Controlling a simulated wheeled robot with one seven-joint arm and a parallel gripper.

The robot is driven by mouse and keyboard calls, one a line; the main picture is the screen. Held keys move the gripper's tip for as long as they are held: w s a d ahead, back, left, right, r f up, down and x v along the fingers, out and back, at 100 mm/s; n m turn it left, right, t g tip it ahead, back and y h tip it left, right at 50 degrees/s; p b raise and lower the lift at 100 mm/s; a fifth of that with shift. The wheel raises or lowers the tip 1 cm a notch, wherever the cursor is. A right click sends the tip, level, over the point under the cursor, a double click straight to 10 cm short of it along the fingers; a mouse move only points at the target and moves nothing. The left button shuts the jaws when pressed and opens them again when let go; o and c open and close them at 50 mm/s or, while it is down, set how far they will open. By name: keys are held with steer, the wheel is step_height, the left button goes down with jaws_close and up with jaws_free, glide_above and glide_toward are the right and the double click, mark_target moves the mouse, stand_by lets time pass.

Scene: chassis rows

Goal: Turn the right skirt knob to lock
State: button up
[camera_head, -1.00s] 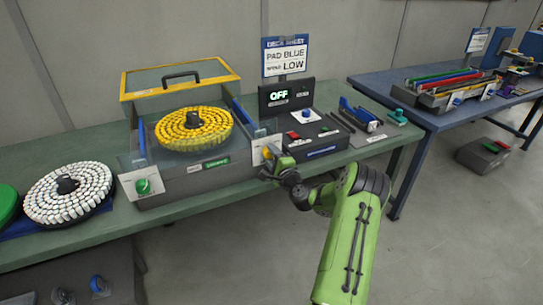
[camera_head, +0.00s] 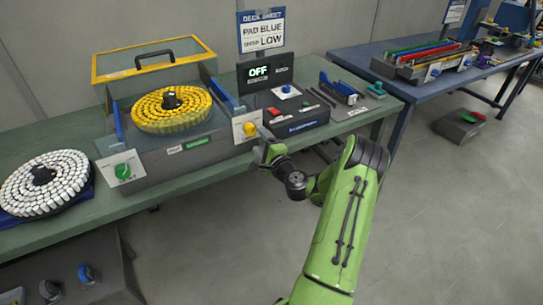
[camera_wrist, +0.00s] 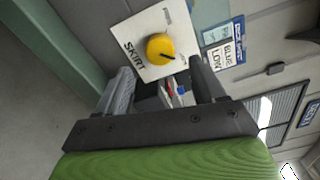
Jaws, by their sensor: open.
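The right skirt knob (camera_head: 249,129) is yellow and sits on a white plate (camera_head: 240,121) at the right front corner of the grey machine. In the wrist view the yellow knob (camera_wrist: 160,49) shows a dark pointer mark toward the lower right, on a white plate (camera_wrist: 138,40) marked SKIRT. My gripper (camera_head: 262,150) is just in front of and a little right of the knob. In the wrist view my gripper (camera_wrist: 163,80) is open and empty, with the knob beyond its fingertips and apart from them. The left knob (camera_head: 122,171) is green on its own plate.
The machine holds a disc of yellow pieces (camera_head: 172,108) under an open yellow-framed lid (camera_head: 150,60). A dark control box (camera_head: 295,122) with red and blue buttons stands right of the plate. A display (camera_head: 264,71) reads OFF.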

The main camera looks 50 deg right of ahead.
steer(key=b+v, duration=0.1)
steer(key=v, duration=0.9)
steer(key=shift+w, duration=0.1)
steer(key=w+a+r+n+g+y+p, duration=0.25)
steer(key=a+n+y, duration=0.45)
steer(key=a, duration=0.5)
steer(key=w+a+r+n+g+y+p, duration=0.1)
steer(key=w+a+r+n+g+y, duration=0.2)
steer(key=a+n, duration=0.75)
steer(key=s+a+r+n+g+p, duration=0.2)
steer(key=s+a+r+n+g, duration=0.3)
steer(key=a, duration=0.3)
steer(key=s+r+h+p, duration=0.2)
steer(key=s+r, duration=0.3)
steer(key=s, duration=0.4)
steer(key=s+r+n+g+h+p, duration=0.1)
steer(key=s+r, duration=0.4)
steer(key=s, duration=0.5)
steer(key=shift+a+h+p, duration=0.15)
steer(key=shift+h+p, duration=0.6)
steer(key=shift+h, duration=0.15)
